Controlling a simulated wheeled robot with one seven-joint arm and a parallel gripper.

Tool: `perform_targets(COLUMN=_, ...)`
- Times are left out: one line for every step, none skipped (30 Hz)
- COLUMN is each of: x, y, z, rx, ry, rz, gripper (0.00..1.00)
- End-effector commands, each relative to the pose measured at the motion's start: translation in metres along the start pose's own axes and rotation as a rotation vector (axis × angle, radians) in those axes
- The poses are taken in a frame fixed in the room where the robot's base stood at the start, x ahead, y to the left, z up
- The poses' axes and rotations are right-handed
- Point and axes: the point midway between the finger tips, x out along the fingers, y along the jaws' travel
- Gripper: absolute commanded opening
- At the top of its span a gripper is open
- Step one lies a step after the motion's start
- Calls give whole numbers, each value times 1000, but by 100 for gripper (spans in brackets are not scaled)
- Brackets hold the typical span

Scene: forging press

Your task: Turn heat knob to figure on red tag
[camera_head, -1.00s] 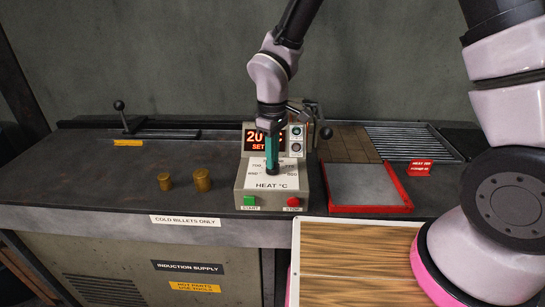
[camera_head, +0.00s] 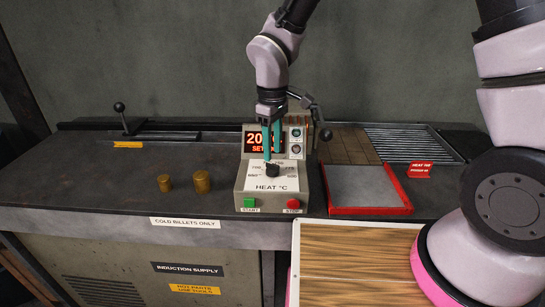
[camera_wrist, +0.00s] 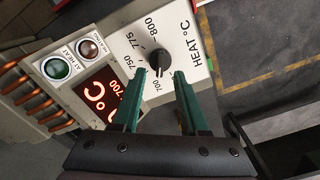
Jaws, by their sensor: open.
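The black heat knob (camera_head: 271,170) sits on the sloped grey front of the control box, above "HEAT °C". It also shows in the wrist view (camera_wrist: 158,60), just beyond my fingertips, with its pale mark towards 700. My gripper (camera_head: 271,156) is open and empty above the knob; in the wrist view its green fingers (camera_wrist: 160,76) stand apart, clear of it. The red display (camera_head: 256,140) is partly hidden by my fingers in the head view; the wrist view shows small digits "700" on it. The red tag (camera_head: 420,170) stands at right; its figure is too small to read.
A green START button (camera_head: 249,202) and red STOP button (camera_head: 293,203) sit below the knob. Two brass billets (camera_head: 201,181) stand to the left. A red-rimmed tray (camera_head: 371,211) lies to the right.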

Motion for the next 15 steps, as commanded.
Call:
perform_targets(x=-12, y=1, z=-1, rx=1, ry=6, rz=3, gripper=44)
perform_targets(x=-19, y=1, z=-1, rx=2, ry=5, rz=2, gripper=44)
perform_targets(x=-27, y=1, z=-1, rx=1, ry=6, rz=3, gripper=44)
perform_targets(x=-33, y=1, z=-1, rx=1, ry=6, rz=2, gripper=44)
perform_targets(x=-38, y=1, z=-1, rx=1, ry=5, rz=2, gripper=44)
perform_targets(x=-45, y=1, z=-1, rx=0, ry=5, rz=2, gripper=44)
perform_targets(x=-50, y=1, z=0, rx=0, ry=4, rz=2, gripper=44)
perform_targets(x=-54, y=1, z=-1, rx=1, ry=4, rz=2, gripper=44)
perform_targets(x=-59, y=1, z=-1, rx=0, ry=3, rz=2, gripper=44)
perform_targets(x=-62, y=1, z=-1, rx=-1, ry=4, rz=2, gripper=44)
perform_targets(x=-64, y=0, z=-1, rx=-1, ry=3, rz=1, gripper=44)
perform_targets(x=-67, y=0, z=0, rx=0, ry=2, rz=1, gripper=44)
perform_targets(x=-68, y=0, z=0, rx=0, ry=2, rz=0, gripper=44)
perform_targets(x=-70, y=0, z=0, rx=0, ry=2, rz=0, gripper=44)
perform_targets(x=-71, y=0, z=0, rx=0, ry=1, rz=0, gripper=44)
